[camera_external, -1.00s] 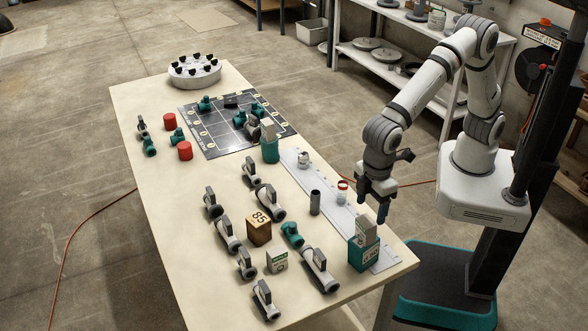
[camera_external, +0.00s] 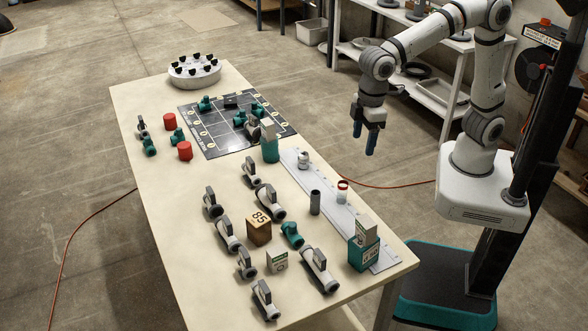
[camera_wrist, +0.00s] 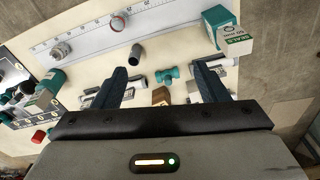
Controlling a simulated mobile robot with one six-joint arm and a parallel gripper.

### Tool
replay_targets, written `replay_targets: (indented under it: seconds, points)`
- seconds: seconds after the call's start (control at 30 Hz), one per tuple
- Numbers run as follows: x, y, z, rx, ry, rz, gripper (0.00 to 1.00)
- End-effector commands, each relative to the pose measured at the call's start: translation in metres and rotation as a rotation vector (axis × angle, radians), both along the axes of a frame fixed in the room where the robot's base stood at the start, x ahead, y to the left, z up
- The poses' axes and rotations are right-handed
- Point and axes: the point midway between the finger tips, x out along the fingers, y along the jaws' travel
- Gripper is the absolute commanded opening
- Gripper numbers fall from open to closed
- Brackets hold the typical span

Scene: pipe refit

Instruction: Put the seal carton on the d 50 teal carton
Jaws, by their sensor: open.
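A grey-white carton (camera_external: 366,229) stands on a teal carton (camera_external: 363,255) at the table's near right corner. In the wrist view the upper one (camera_wrist: 236,44) shows a green band reading SEAL, with the teal carton (camera_wrist: 216,16) behind it. The teal carton's label is too small to read surely. My gripper (camera_external: 364,140) is open and empty, high beyond the table's right edge, clear of both stacks. Its open fingers also show in the wrist view (camera_wrist: 165,68).
A small white-green carton (camera_external: 277,262), a brown block marked 85 (camera_external: 258,229) and several grey valves stand left of the stack.

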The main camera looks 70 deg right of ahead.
Motion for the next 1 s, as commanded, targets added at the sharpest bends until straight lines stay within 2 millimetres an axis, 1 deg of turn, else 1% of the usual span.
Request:
replay_targets:
  seconds: [0.03,0.07,0.1,0.13,0.17,0.2,0.27,0.3,0.37,0.4,0.5,0.6,0.73,1.0]
  points:
    - [0.004,-0.045,0.009,0.013,-0.018,-0.068,0.67]
    - [0.003,-0.068,0.011,0.018,-0.026,-0.101,0.67]
    - [0.001,-0.096,0.014,0.026,-0.041,-0.143,0.67]
    - [-0.002,-0.118,0.015,0.03,-0.05,-0.174,0.67]
    - [-0.006,-0.138,0.015,0.034,-0.06,-0.208,0.67]
    - [-0.014,-0.164,0.015,0.039,-0.074,-0.25,0.67]
    - [-0.027,-0.201,0.014,0.044,-0.096,-0.314,0.67]
    - [-0.039,-0.223,0.011,0.046,-0.11,-0.355,0.67]
    - [-0.055,-0.251,0.006,0.048,-0.131,-0.412,0.67]
    - [-0.067,-0.266,0.002,0.049,-0.143,-0.446,0.67]
    - [-0.091,-0.294,-0.008,0.047,-0.169,-0.514,0.67]
    - [-0.107,-0.309,-0.015,0.045,-0.184,-0.557,0.67]
    - [-0.116,-0.316,-0.02,0.043,-0.192,-0.577,0.67]
    - [-0.116,-0.316,-0.02,0.043,-0.191,-0.577,0.67]
